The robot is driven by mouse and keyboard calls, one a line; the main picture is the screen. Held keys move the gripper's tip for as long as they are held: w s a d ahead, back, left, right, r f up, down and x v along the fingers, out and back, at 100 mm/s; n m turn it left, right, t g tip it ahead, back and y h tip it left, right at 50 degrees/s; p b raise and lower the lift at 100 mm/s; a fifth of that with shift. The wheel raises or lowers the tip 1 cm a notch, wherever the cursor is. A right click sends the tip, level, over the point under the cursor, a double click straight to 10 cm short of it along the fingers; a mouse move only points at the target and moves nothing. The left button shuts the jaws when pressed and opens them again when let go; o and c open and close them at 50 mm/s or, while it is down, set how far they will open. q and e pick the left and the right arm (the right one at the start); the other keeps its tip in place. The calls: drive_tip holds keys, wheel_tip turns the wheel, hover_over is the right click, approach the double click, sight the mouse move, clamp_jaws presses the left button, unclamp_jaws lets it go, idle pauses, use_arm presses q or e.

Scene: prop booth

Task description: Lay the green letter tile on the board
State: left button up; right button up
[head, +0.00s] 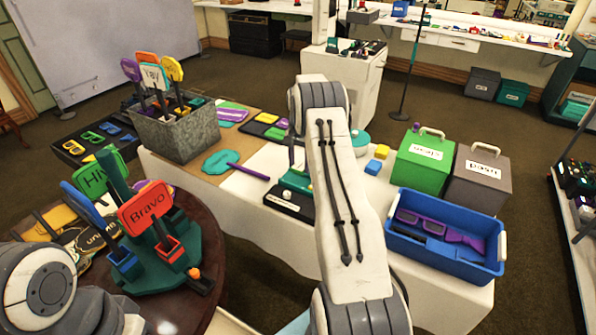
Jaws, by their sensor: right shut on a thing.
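My right arm rises through the middle of the head view and bends down at its far end. My right gripper (293,158) is partly hidden behind my forearm, low over the white-covered table. It is shut on a green piece (296,181), which seems to be the green letter tile; no letter can be read. The piece is at a dark board (289,204) with a pale round spot on its front. I cannot tell whether the piece touches the board. My left arm shows at the bottom left; its gripper is out of view.
A blue tub (440,262) with purple glasses, a green box (424,158) and a grey box (478,180) stand right. A metal bin (178,135) of paddles and a teal paddle (222,162) lie left. A round table (205,290) holds a sign stand.

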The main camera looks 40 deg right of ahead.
sight(298, 166)
drive_tip(key=shift+w+a+f, duration=0.15)
drive_tip(key=shift+w+f, duration=0.15)
drive_tip(key=shift+f, duration=0.1)
wheel_tip(298, 166, down, 3)
drive_tip(key=shift+f+p, duration=0.15)
drive_tip(key=shift+p, duration=0.3)
drive_tip(key=shift+f, duration=0.25)
drive_tip(key=o, duration=1.3)
drive_tip(key=shift+r, duration=0.15)
wheel_tip(298, 166, up, 12)
drive_tip(key=shift+b, duration=0.75)
